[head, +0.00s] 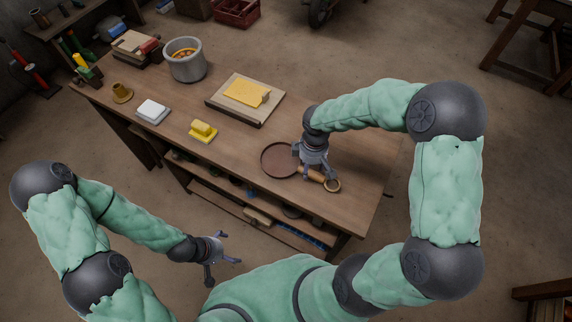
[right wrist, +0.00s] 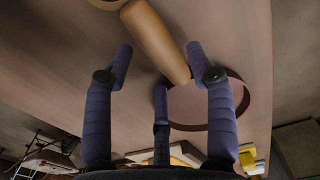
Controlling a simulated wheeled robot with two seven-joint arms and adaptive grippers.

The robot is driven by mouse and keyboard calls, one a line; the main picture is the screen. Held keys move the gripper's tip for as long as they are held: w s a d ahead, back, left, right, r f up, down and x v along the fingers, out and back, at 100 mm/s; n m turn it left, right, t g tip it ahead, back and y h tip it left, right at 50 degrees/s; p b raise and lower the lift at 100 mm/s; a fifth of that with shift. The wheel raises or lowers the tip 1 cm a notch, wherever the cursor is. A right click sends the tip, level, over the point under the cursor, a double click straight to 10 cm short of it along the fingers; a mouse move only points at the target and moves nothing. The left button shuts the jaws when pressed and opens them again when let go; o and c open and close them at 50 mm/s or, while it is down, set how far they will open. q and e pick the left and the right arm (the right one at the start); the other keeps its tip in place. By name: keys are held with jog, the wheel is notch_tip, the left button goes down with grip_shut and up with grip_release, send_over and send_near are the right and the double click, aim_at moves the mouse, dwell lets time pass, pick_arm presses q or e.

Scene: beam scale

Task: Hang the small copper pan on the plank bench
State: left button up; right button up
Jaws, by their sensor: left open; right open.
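The small copper pan (head: 278,158) lies flat on the plank bench (head: 242,142), near its front edge. Its tan handle points right and ends in a ring (head: 332,185). My right gripper (head: 312,172) is open just above the handle. In the right wrist view the handle (right wrist: 157,42) runs between the spread fingers of the gripper (right wrist: 158,58), and the pan's disc (right wrist: 195,102) shows behind them. I cannot tell whether the fingers touch the handle. My left gripper (head: 223,265) is open and empty, in front of the bench.
A lower shelf (head: 235,207) holds several items. The bench's right end is clear.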

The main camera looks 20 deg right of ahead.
notch_tip(320, 180, down, 2)
jog(key=shift+f, duration=0.1)
grip_shut()
jog(key=shift+w+r, duration=0.1)
jog(key=shift+r, duration=0.55)
notch_tip(320, 180, up, 2)
jog(key=shift+r+p, duration=0.15)
jog(key=shift+p, duration=0.5)
jog(key=s+a+r+p, duration=0.3)
jog(key=a+r, duration=0.6)
jog(key=a, duration=0.4)
jog(key=shift+a+r+p, duration=0.3)
jog(key=shift+a, duration=0.1)
